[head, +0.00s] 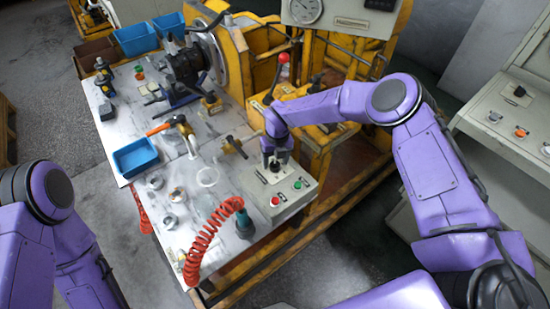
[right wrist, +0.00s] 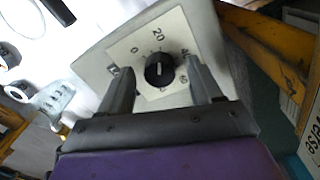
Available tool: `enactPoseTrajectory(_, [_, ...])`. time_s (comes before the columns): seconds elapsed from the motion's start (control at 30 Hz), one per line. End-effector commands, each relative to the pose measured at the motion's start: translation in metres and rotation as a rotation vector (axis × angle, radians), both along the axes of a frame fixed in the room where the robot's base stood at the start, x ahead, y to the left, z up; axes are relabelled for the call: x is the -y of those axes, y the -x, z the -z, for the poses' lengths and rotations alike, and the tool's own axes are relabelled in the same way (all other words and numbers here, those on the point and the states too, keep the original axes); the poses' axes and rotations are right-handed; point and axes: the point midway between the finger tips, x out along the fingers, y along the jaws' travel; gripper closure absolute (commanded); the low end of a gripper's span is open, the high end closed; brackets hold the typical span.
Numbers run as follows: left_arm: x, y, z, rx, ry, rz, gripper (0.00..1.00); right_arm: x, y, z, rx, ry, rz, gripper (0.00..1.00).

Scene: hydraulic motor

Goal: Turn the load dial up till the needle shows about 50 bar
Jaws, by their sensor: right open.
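The load dial is a black knob (right wrist: 159,72) on a pale scale plate marked 0, 20, 40 and 60 in the right wrist view. Its white line runs roughly up the picture, near the 20. My right gripper (right wrist: 160,66) is open, with one finger on each side of the knob and gaps between. In the head view my right gripper (head: 275,155) points down at the grey control box (head: 293,200). The round pressure gauge (head: 304,9) is at the top, cut by the edge; its needle is too small to read. My left gripper is out of view.
The box also carries a red button (head: 275,200) and a green button (head: 298,185). A red-handled lever (head: 283,58) stands behind my right gripper. A red coiled hose (head: 205,240) lies in front left. A blue tray (head: 136,157) and tools lie on the bench.

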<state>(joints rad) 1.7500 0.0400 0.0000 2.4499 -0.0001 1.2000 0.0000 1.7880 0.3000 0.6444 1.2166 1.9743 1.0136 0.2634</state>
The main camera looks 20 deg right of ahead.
Motion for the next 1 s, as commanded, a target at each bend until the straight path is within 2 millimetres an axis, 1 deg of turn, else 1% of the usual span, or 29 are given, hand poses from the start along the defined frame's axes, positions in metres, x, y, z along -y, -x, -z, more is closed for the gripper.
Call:
enactPoseTrajectory(0.1, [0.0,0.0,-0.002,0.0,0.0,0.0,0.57,0.0,0.0,0.007,0.001,0.0,-0.001,0.36])
enactPoseTrajectory(0.33, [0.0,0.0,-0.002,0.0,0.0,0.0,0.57,0.0,0.0,0.008,0.001,0.0,-0.001,0.36])
enactPoseTrajectory(0.37, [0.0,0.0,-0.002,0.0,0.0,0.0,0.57,0.0,0.0,0.008,0.001,0.0,-0.001,0.45])
enactPoseTrajectory(0.4, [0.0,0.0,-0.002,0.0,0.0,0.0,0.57,0.0,0.0,0.008,0.001,0.0,-0.001,0.58])
enactPoseTrajectory(0.47, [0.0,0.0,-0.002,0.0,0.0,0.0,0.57,0.0,0.0,0.008,0.001,0.0,-0.001,0.78])
enactPoseTrajectory(0.5, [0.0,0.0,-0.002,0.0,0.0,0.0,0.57,0.0,0.0,0.008,0.001,0.0,-0.001,0.91])
enactPoseTrajectory(0.63, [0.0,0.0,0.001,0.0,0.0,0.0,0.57,0.0,0.0,0.01,0.002,0.0,0.006,0.92])
enactPoseTrajectory(0.73, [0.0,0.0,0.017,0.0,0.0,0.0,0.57,0.0,0.0,0.015,0.0,-0.003,0.074,0.92])
enactPoseTrajectory(0.83, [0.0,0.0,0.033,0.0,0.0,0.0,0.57,0.0,0.0,0.016,0.001,-0.003,0.177,0.92])
enactPoseTrajectory(0.9, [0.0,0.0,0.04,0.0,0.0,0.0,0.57,0.0,0.001,0.014,0.001,-0.001,0.236,0.92])
enactPoseTrajectory(1.0, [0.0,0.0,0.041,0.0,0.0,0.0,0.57,0.0,0.0,0.01,0.002,-0.001,0.282,0.92])
